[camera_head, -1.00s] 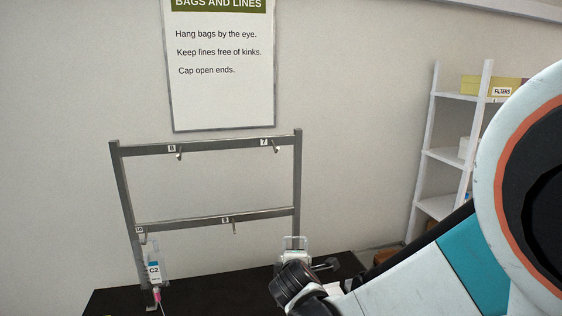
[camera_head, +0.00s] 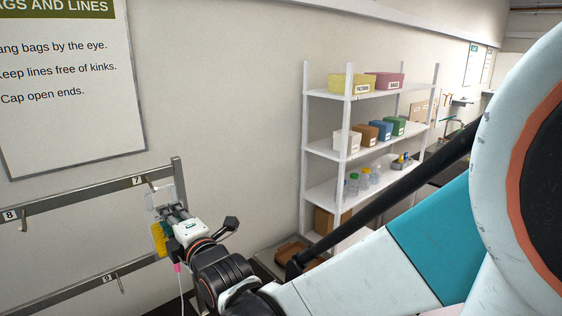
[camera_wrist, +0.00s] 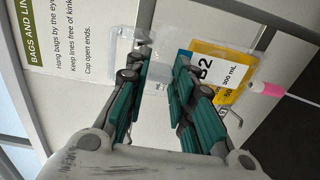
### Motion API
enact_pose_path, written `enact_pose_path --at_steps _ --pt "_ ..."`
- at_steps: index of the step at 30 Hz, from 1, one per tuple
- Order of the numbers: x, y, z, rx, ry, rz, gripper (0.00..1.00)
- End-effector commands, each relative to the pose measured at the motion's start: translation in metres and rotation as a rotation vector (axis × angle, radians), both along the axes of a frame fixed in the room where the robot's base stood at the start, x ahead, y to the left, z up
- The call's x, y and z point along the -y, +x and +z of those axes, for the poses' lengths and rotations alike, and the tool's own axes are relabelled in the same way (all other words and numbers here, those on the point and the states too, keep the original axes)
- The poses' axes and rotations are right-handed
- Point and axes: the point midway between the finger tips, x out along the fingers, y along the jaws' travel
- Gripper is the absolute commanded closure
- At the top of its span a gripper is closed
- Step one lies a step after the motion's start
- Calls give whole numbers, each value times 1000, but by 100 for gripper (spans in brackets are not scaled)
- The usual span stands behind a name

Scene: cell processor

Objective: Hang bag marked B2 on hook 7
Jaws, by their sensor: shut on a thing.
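The bag marked B2 has a clear top, a yellow label (camera_wrist: 225,75) and a pink line connector. My gripper (camera_wrist: 160,72) is shut on the clear part of the bag. In the head view, my gripper (camera_head: 172,212) holds the bag (camera_head: 159,238) at the right end of the rack's upper bar, just below and right of the 7 tag. Hook 7 (camera_head: 151,186) is right behind the bag's clear top. I cannot tell whether the eye is around the hook or only in front of it.
Hook 8 (camera_head: 23,222) is empty at the left of the upper bar. Hook 9 (camera_head: 120,284) is empty on the lower bar. The wall sign (camera_head: 70,85) is above the rack. A white shelf unit (camera_head: 330,141) with boxes and bottles stands to the right.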

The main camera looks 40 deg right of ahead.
Motion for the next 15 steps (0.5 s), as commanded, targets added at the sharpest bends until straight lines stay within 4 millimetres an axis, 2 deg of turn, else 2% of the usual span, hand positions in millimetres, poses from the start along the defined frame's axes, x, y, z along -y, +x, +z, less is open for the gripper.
enact_pose_path --at_steps 15 --pt "1 41 -3 -1 1 -1 100"
